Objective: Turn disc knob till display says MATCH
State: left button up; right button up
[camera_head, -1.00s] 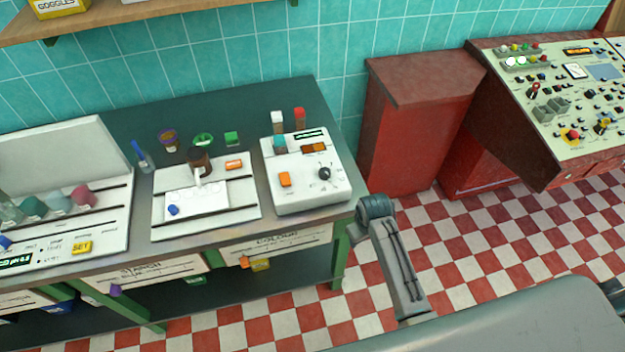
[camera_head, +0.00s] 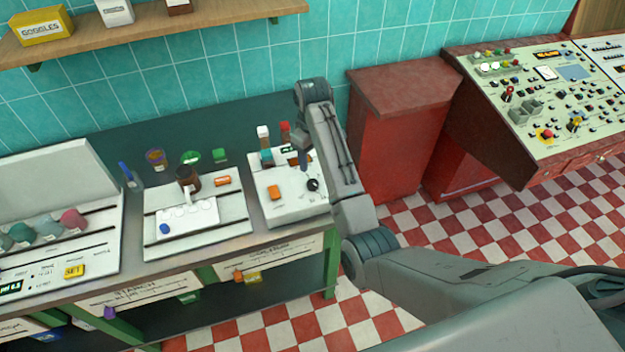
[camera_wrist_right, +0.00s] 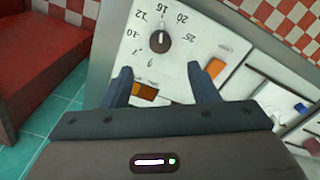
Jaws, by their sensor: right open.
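The white colour unit (camera_head: 290,210) stands at the right end of the bench. Its dark disc knob (camera_head: 313,185) is on the front right of the top panel. In the right wrist view the knob (camera_wrist_right: 160,43) sits inside a ring of printed numbers. A small display with green characters (camera_head: 288,149) is at the back of the panel; its text is too small to read. My right gripper (camera_wrist_right: 170,72) is open and empty above the panel, with the knob beyond its fingertips. In the head view my arm partly covers the unit's right side. My left gripper is not in view.
An orange button (camera_head: 274,192) and small white and red-topped blocks are on or behind the unit. A white tray station (camera_head: 240,215) stands to its left. A red cabinet (camera_head: 395,140) and a control console (camera_head: 550,95) are at right.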

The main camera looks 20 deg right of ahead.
aim_at(313, 182)
notch_tip(313, 182, down, 2)
jog(key=shift+s+f+b, duration=0.1)
jog(key=shift+b, duration=0.25)
jog(key=shift+f+p, duration=0.4)
jog(key=shift+p, duration=0.35)
notch_tip(313, 182, down, 6)
jog(key=shift+r+p, duration=0.2)
jog(key=shift+p, duration=0.65)
jog(key=shift+f, duration=0.55)
jog(key=c, duration=1)
